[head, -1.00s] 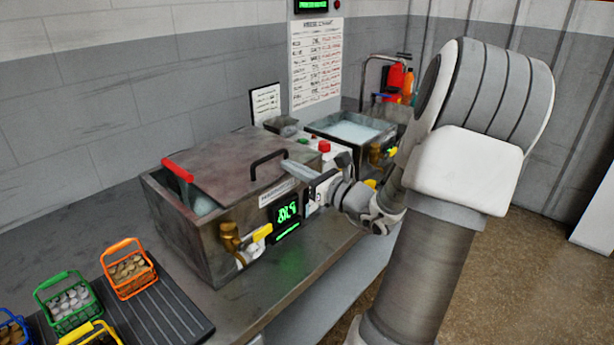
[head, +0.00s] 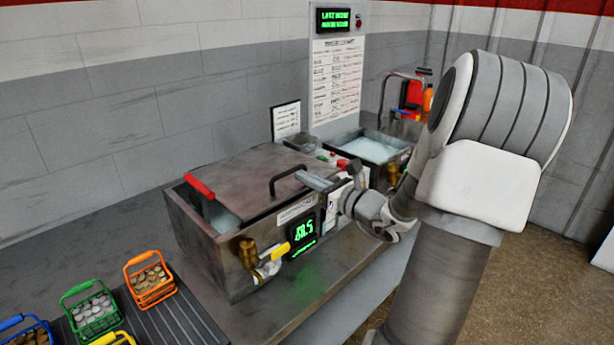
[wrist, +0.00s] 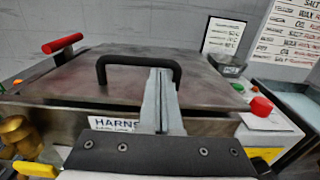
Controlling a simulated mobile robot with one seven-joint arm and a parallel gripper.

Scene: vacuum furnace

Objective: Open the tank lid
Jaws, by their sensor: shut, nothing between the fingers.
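The tank (head: 222,255) is a metal box on the bench with a brownish metal lid (head: 240,181) on top. The lid covers most of the opening, and a gap at its left shows pale liquid. A black bar handle (head: 287,178) stands on the lid near its front right edge; it also shows in the wrist view (wrist: 139,61). My gripper (head: 306,177) is shut and empty, reaching in from the right at the handle. In the wrist view my shut fingers (wrist: 158,88) overlap the right part of the handle; I cannot tell whether they touch it.
A red-handled bar (head: 200,187) stands at the tank's left. A brass valve with a yellow lever (head: 271,254) and a green display (head: 305,229) are on the front. Small baskets (head: 148,279) stand at the lower left. A second tank (head: 368,149) is behind.

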